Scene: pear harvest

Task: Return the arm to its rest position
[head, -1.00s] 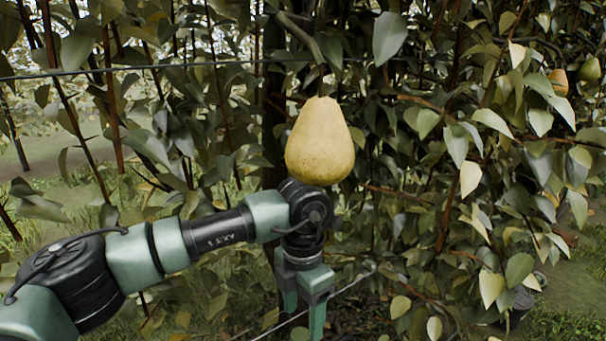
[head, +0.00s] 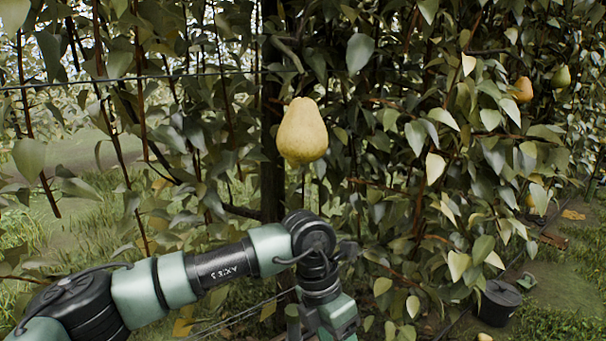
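A large yellow pear (head: 302,132) hangs in the middle of the head view, in front of the foliage. My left arm comes in from the left and bends down at its wrist below the pear, apart from it. My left gripper (head: 318,328) points down at the bottom edge. Its fingertips are cut off by the frame, so its opening and anything between the fingers are hidden. My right gripper is not in view.
An orange-brown pear (head: 522,89) and a green pear (head: 561,77) hang at the upper right. A dark bucket (head: 498,303) stands on the ground at the lower right. A thin wire (head: 150,77) crosses the upper left. Dense leaves and branches fill the back.

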